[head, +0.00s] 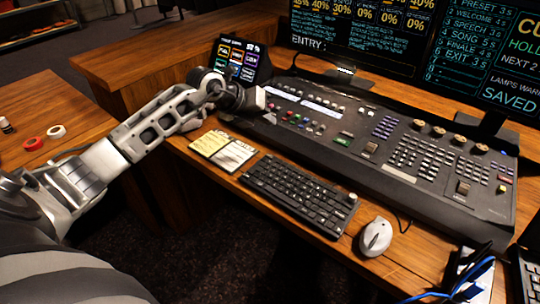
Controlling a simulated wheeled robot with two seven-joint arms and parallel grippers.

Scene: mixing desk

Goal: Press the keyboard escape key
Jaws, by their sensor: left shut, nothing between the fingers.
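The black keyboard (300,196) lies on the wooden desk in front of the mixing console. Its escape key would be at the far left corner, but it is too small to tell apart from its neighbours. My left gripper (262,98) is shut and empty. It shows over the left end of the console, beyond the keyboard and apart from it.
The mixing console (440,188) fills the back of the desk, below the monitors (350,28). A small touch screen (240,58) stands behind my left gripper. Notepads (224,150) lie left of the keyboard, and a white mouse (376,237) lies right of it.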

